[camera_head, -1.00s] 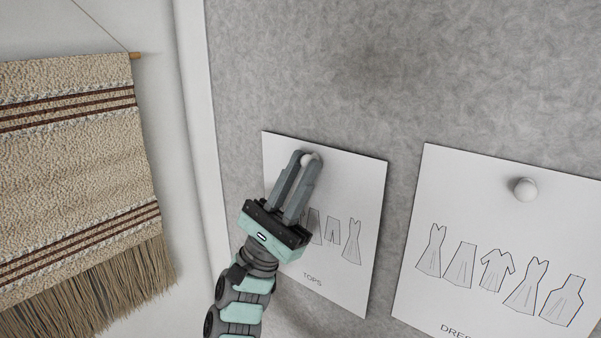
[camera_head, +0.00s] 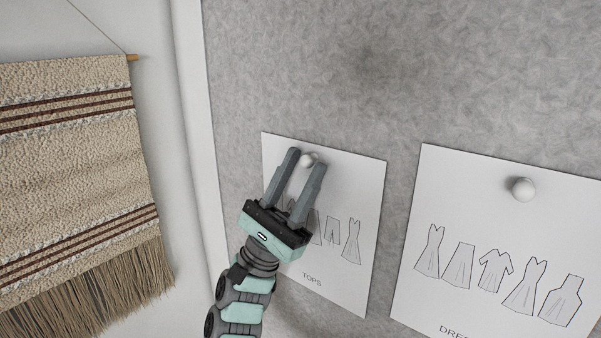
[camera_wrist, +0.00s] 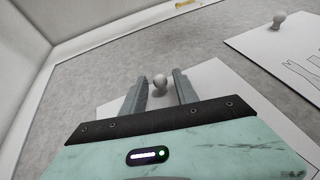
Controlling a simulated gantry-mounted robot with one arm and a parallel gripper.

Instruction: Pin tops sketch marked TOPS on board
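The white sketch sheet marked TOPS (camera_head: 345,272) lies flat against the grey board (camera_head: 400,60), with its lower left part hidden behind my arm. A white round-headed pin (camera_head: 307,160) is at the sheet's upper middle. My gripper (camera_head: 306,157) is open, with one finger on each side of the pin and a gap to it. In the wrist view the pin (camera_wrist: 160,81) stands between the two spread fingers, touching neither, and the TOPS sheet (camera_wrist: 225,98) shows behind.
A second sheet, with dress drawings (camera_head: 480,215), hangs to the right with its own white pin (camera_head: 523,188). A woven hanging (camera_head: 70,170) is on the wall at left, beyond the board's white frame (camera_head: 192,80). The board above the sheets is bare.

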